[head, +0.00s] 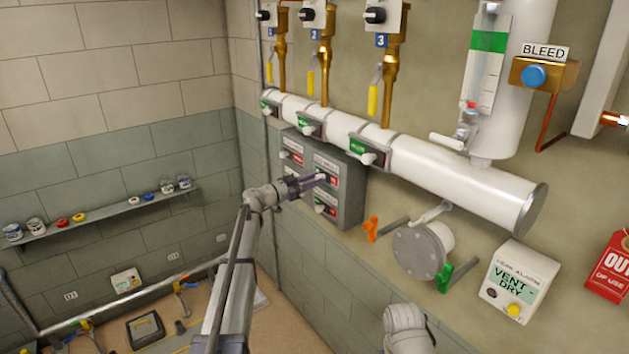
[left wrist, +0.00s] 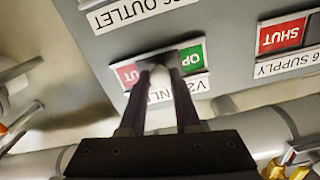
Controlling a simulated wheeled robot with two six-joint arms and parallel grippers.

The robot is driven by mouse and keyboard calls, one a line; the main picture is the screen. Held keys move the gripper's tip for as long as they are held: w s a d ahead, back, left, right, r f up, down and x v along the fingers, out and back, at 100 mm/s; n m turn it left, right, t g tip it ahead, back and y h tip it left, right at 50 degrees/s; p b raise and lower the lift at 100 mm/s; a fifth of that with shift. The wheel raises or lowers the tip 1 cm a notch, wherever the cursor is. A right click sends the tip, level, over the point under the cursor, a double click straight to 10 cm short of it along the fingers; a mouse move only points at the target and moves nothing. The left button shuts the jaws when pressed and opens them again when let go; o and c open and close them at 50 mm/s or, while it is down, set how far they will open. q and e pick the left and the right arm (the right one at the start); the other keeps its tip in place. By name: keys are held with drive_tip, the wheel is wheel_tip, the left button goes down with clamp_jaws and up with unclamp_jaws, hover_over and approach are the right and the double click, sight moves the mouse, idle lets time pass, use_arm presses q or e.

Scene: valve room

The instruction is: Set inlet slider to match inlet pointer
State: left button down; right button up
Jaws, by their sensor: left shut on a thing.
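My left gripper (head: 318,179) reaches the front of the grey valve box (head: 349,205) on the wall. In the left wrist view, my left gripper (left wrist: 160,82) is shut on the pale knob of the inlet slider (left wrist: 158,73). That view is upside down. The knob stands between a red patch (left wrist: 130,73), partly covered by a finger, and a green patch (left wrist: 192,58) with letters "OP". The label below, partly hidden by the fingers, reads "INL". I cannot pick out the inlet pointer in either view. My right gripper is out of view.
Other sliders sit on the box, including a supply slider (left wrist: 282,37) showing red "SHUT". A white pipe (head: 455,178) with several green-marked levers runs above. Orange (head: 371,229) and green (head: 444,277) handles stick out to the right. A shelf (head: 105,215) is at left.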

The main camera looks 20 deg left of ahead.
use_arm(q)
drive_tip(key=w+a, duration=0.2)
drive_tip(key=shift+a, duration=0.35)
drive_tip(key=c, duration=0.6)
unclamp_jaws()
drive_tip(key=shift+w, duration=0.1)
approach(320, 171)
drive_tip(key=shift+s+a+f, duration=0.2)
drive_tip(key=shift+a, duration=0.3)
drive_tip(key=shift+s+a+f, duration=0.15)
drive_tip(key=shift+s+a, duration=0.05)
drive_tip(key=shift+a, duration=0.35)
drive_tip(key=shift+d, duration=0.1)
